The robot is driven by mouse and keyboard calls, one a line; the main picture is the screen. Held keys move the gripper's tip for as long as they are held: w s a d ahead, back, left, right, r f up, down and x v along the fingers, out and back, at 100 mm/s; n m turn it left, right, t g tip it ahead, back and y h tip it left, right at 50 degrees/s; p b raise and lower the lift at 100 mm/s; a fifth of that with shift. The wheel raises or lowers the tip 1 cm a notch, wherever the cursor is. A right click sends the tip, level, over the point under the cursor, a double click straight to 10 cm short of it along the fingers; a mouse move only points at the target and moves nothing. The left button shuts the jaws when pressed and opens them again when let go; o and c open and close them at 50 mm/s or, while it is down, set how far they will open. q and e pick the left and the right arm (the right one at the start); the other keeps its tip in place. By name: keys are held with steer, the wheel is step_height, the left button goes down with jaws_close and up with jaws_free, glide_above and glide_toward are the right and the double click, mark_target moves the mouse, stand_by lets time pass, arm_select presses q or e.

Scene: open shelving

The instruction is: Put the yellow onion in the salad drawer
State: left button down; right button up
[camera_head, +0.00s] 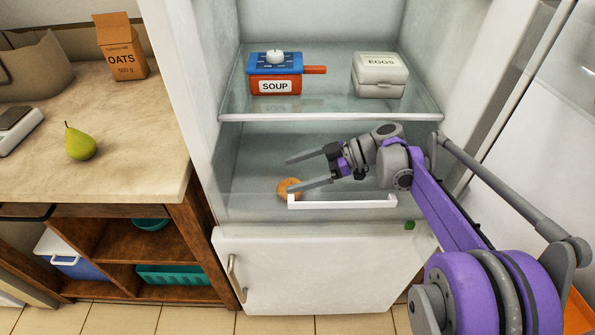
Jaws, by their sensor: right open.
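The yellow onion (285,184) is a small orange-brown ball in the lower part of the open fridge, just behind the left end of a white drawer handle (345,204). The clear salad drawer (245,203) is hard to make out; the onion appears to be inside it, but its exact depth is unclear. My right gripper (288,175) reaches in from the right with its fingers spread and pointing left. Its lower finger crosses in front of part of the onion; whether they touch is unclear. Nothing is held between the fingers. My left gripper is not visible.
A glass shelf (330,107) above holds a red-and-blue soup pot (275,87) and an egg box (379,75). A small green item (410,225) lies right of the handle. The counter (130,130) at left carries a pear (80,144) and an oats carton (121,47).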

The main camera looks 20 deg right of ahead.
steer(key=p+v, duration=0.2)
steer(key=v, duration=0.6)
steer(key=shift+a+r, duration=0.15)
steer(key=shift+r, duration=0.15)
